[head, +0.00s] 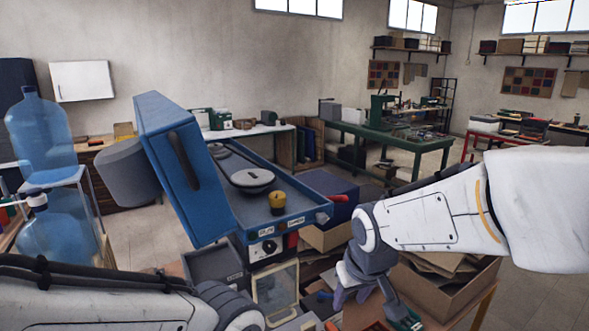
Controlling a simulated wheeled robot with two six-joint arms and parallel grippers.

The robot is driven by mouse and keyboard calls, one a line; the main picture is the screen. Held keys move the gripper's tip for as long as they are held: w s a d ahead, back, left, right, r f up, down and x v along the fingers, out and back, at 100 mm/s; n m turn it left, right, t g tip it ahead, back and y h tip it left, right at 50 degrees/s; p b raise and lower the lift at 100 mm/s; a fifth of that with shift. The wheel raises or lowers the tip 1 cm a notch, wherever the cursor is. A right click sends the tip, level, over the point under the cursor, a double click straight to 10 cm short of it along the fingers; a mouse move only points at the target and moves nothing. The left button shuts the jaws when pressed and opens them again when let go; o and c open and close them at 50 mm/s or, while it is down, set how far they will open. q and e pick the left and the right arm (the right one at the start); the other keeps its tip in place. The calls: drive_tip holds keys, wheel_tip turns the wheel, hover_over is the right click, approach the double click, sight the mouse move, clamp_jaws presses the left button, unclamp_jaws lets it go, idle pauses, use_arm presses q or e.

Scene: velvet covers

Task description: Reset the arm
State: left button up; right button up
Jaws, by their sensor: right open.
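My right arm comes in from the right, and its dark grey gripper (366,297) points down at the lower middle. Its fingers are spread apart, with nothing seen between them. It hangs in front of a cardboard box and above cluttered items, and I cannot tell whether it touches any. My left arm lies along the bottom left. Its gripper is beyond the bottom edge and hidden.
A blue machine (295,207) with a raised blue lid (180,165) stands at centre. An open cardboard box (448,295) with brown sheets is under my right forearm. Large blue water bottles (40,130) stand left. Bare floor (150,245) shows left of the machine.

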drive_tip(key=s+d+f+m+g, duration=0.1)
drive_tip(key=s+d+f+m, duration=0.2)
drive_tip(key=s+d+f, duration=0.55)
drive_tip(key=s+a+f+n+g+b, duration=0.1)
drive_tip(key=s+a+n+g+b, duration=0.2)
drive_tip(key=s+a, duration=1)
drive_tip(key=a+n+b, duration=0.1)
drive_tip(key=n+b, duration=0.2)
drive_tip(key=n, duration=0.1)
drive_tip(key=shift+a+y, duration=0.25)
drive_tip(key=shift+y, duration=0.05)
drive_tip(key=shift+s+f, duration=0.1)
drive_tip(key=shift+f, duration=0.05)
idle(1.7)
